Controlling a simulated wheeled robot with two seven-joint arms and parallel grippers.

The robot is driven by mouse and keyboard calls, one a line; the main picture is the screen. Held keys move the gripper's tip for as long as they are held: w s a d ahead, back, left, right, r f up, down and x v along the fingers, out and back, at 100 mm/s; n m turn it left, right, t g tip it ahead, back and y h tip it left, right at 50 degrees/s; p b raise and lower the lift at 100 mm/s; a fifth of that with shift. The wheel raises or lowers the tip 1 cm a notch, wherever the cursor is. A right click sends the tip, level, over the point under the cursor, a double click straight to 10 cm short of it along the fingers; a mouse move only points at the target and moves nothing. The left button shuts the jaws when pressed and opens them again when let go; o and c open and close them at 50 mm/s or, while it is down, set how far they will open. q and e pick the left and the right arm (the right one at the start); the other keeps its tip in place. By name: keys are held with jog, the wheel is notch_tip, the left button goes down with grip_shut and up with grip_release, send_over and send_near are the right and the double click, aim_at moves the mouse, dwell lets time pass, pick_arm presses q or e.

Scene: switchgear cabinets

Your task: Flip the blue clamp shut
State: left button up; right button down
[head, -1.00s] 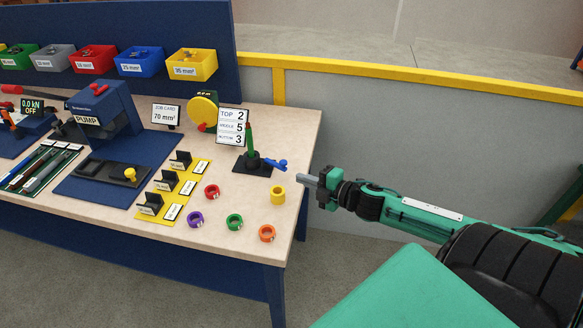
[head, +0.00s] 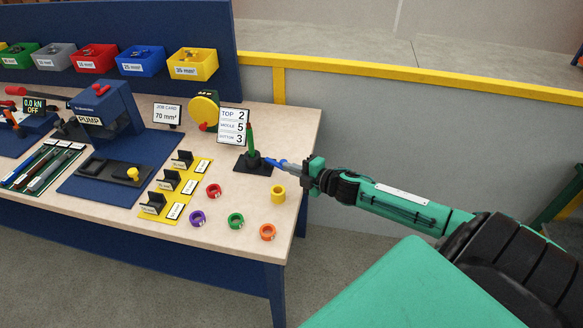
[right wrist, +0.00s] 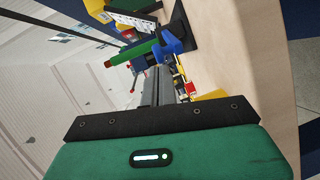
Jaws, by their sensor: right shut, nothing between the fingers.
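The blue clamp (head: 272,162) is on the small black stand (head: 247,167) at the right end of the bench, beside an upright green rod (head: 250,140). Its blue lever sticks out to the right. My right gripper (head: 297,167) is shut and empty, with its fingertips at the outer end of the blue lever. In the right wrist view the shut fingers (right wrist: 158,88) point toward the blue clamp (right wrist: 172,44) and the green rod (right wrist: 132,52). Whether they touch the lever I cannot tell. My left gripper is not in view.
A yellow ring (head: 278,194) and a red ring (head: 213,191) lie in front of the stand, with several others near. A sign card (head: 233,124) stands behind it. A yellow rail (head: 400,72) runs behind the bench. The bench's right edge is close under my right gripper.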

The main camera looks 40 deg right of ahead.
jog(key=shift+d, duration=0.1)
jog(key=shift+w+d+f+n+y+b, duration=0.1)
jog(key=shift+w+d+n+y+b, duration=0.15)
jog(key=shift+d+n+y+b, duration=0.2)
jog(key=shift+d, duration=0.1)
jog(key=shift+d+r+y, duration=0.1)
jog(key=shift+r+y, duration=0.1)
jog(key=shift+y, duration=0.05)
jog(key=shift+w, duration=0.1)
jog(key=shift+r, duration=0.1)
